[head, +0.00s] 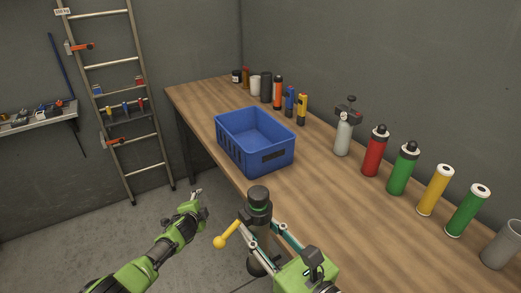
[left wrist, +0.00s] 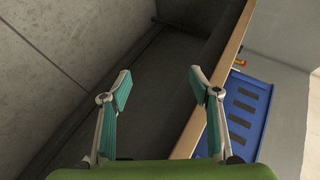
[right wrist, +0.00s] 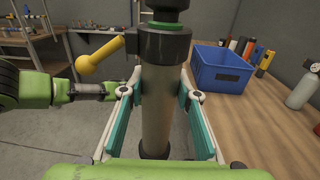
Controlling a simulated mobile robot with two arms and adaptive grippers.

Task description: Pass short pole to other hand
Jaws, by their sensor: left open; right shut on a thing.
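The short pole (right wrist: 156,110) is a grey-brown cylinder with a dark collar and a yellow-knobbed side handle (right wrist: 98,56). It stands roughly upright in my right gripper (right wrist: 157,98), whose teal fingers are shut on its shaft. In the head view its dark top (head: 258,198) shows at the lower middle, in front of the table edge. My left gripper (head: 197,197) is open and empty, left of the pole and apart from it. The left wrist view shows its spread fingers (left wrist: 160,88) with nothing between them.
A wooden table (head: 300,190) runs along the right wall. It bears a blue crate (head: 228,152), a grey bottle (head: 343,136), red (head: 375,152) and green (head: 402,170) canisters, and several tubes. A ladder (head: 130,130) leans at the back left. Floor is clear at left.

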